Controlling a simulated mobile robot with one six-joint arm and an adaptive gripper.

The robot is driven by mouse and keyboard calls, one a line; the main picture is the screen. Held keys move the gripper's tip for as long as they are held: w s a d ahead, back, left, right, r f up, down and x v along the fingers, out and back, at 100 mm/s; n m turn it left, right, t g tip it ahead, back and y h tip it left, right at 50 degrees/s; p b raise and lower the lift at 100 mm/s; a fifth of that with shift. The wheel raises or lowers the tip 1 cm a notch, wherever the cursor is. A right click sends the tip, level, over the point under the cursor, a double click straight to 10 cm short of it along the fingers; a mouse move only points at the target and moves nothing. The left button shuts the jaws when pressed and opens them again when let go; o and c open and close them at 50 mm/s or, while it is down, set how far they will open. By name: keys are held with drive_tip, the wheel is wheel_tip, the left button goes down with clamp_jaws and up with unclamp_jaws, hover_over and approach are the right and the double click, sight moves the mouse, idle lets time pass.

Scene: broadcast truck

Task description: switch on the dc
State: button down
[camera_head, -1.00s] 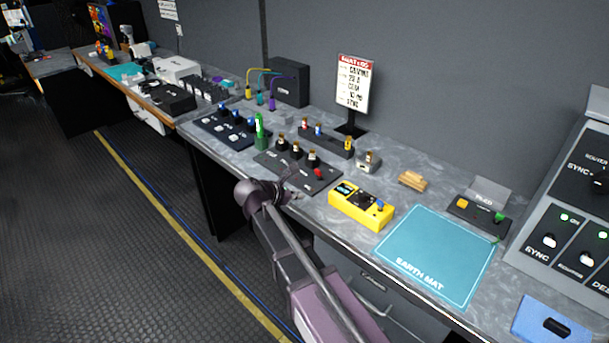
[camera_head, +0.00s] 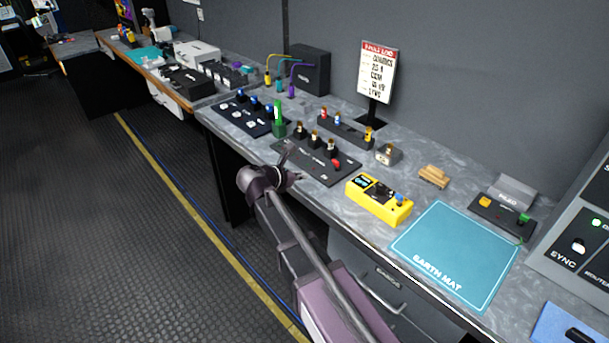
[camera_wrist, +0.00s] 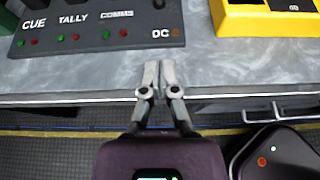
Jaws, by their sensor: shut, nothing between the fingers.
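The dark switch panel (camera_head: 320,171) lies near the front edge of the bench. In the wrist view the panel (camera_wrist: 90,42) reads CUE, TALLY, COMMS and DC. The DC label (camera_wrist: 160,33) is at its right end, with a dull orange lamp (camera_wrist: 175,33) beside it. A dark switch part (camera_wrist: 158,4) above the label is cut off by the top edge. In the head view a red piece (camera_head: 336,163) sits at the panel's right end. My gripper (camera_wrist: 160,68) is shut and empty, in front of the DC end in the wrist view, apart from the panel.
A yellow meter (camera_head: 378,203) stands right of the panel, with a blue earth mat (camera_head: 455,252) beyond it. A green upright object (camera_head: 278,120) stands at the panel's left. A sign (camera_head: 377,72) stands behind. Bare bench lies between panel and edge.

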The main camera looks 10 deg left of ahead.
sight(334, 164)
drive_tip(key=b+x, duration=0.3)
drive_tip(key=x, duration=0.5)
drive_tip(key=shift+w+f, duration=0.15)
drive_tip(key=shift+w+d+r, duration=0.25)
drive_tip(key=shift+w+d, duration=0.2)
drive_tip(key=shift+w, duration=0.05)
drive_tip(key=shift+w+d+r, duration=0.25)
drive_tip(key=shift+w+d, duration=0.2)
drive_tip(key=shift+w, duration=0.1)
drive_tip(key=shift+w+d+r+p, duration=0.2)
drive_tip(key=shift+w+d+p, duration=0.2)
drive_tip(key=shift+w+d, duration=0.15)
drive_tip(key=shift+a+r+p, duration=0.15)
drive_tip(key=shift+a+p, duration=0.1)
drive_tip(key=shift+p, duration=0.1)
